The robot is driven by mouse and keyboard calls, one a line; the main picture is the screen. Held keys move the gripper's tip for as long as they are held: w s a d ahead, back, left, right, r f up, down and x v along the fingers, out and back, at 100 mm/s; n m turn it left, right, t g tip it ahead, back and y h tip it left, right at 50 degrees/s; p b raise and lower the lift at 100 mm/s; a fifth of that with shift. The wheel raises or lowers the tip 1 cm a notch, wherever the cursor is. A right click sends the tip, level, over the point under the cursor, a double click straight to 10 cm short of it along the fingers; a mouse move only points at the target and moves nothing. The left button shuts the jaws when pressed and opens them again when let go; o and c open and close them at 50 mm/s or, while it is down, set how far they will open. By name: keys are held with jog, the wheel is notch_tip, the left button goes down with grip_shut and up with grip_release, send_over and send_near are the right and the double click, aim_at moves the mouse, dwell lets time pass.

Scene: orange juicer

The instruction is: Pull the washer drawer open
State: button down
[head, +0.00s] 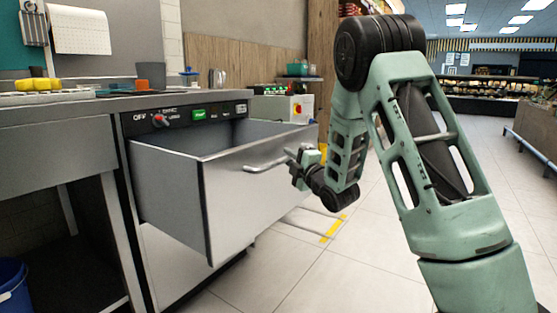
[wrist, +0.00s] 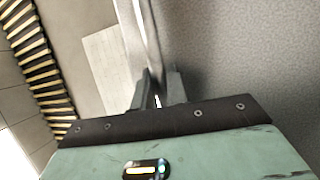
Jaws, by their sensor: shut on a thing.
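The washer drawer (head: 262,188) is a grey metal box standing well out from the washer's front, below the control panel (head: 190,115). A bar handle (head: 268,164) runs across its front face. My gripper (head: 294,160) is at the right end of this handle, shut on it. In the wrist view the handle (wrist: 146,40) runs down between the fingers of my gripper (wrist: 156,92), with the grey drawer front (wrist: 240,50) to the right. The exact finger contact is small and partly hidden in the head view.
A counter (head: 60,110) with yellow items and cups is at the left. A blue bin (head: 14,287) stands at the lower left. Tiled floor (head: 300,260) in front of the drawer is clear, with yellow tape marks (head: 333,229) farther back.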

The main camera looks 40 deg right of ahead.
jog(key=shift+s+d, duration=0.3)
jog(key=shift+s, duration=0.5)
jog(key=c, duration=1.4)
grip_release()
jog(key=shift+f, duration=0.1)
